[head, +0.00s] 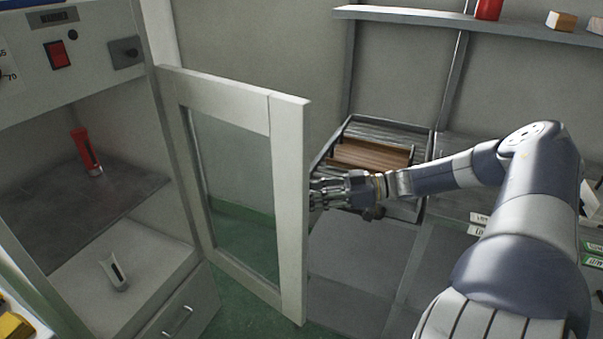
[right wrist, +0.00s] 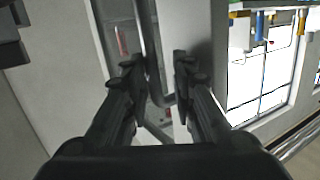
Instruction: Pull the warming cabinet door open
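The warming cabinet (head: 90,75) stands at the left of the head view. Its white-framed glass door (head: 290,200) is swung wide open, and the cabinet's inside shows. My right gripper (head: 314,192) is at the outer side of the door, by its free edge. In the right wrist view, my right gripper's fingers (right wrist: 158,72) are apart, with a grey bar handle (right wrist: 154,55) showing between them; I cannot tell whether they touch it. The handle is hidden in the head view. My left gripper is not in view.
A red tube (head: 82,148) stands on the cabinet's upper shelf (head: 70,215), and a pale holder (head: 114,272) sits below. Beyond the door, a tray with brown blocks (head: 365,155) lies on a grey bench (head: 350,265). A wall shelf (head: 430,17) runs above.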

